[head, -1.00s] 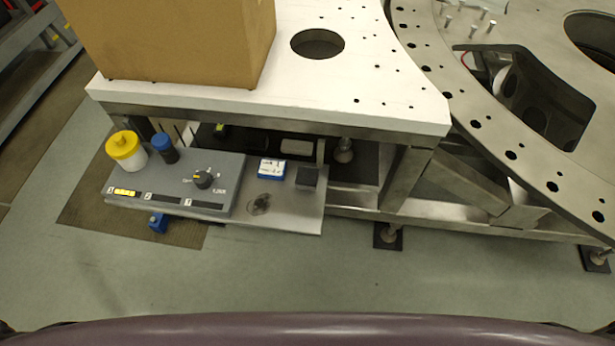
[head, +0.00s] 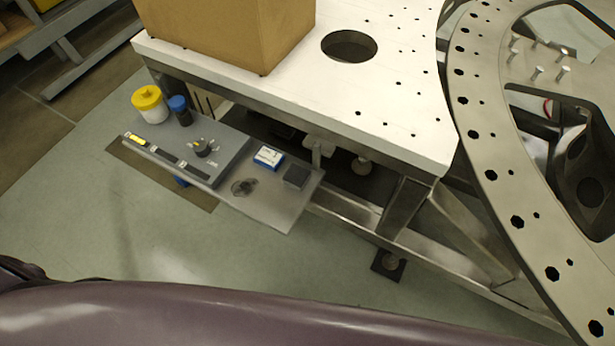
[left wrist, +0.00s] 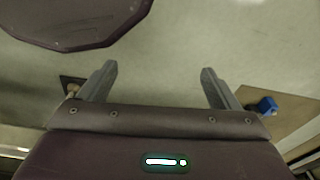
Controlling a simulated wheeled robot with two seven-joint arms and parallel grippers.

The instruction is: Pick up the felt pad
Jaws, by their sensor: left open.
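A small dark grey square block, which looks like the felt pad (head: 296,175), lies near the right end of the metal shelf (head: 275,213) in the head view. A blue and white box (head: 268,157) is just left of it. My left gripper (left wrist: 158,72) is open and empty in the left wrist view, with bare floor between its fingers. The pad does not show in that view. Neither gripper shows in the head view.
A small dark item (head: 243,187) lies before the box. The white tabletop (head: 300,85) overhangs behind, carrying a cardboard box (head: 225,30).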

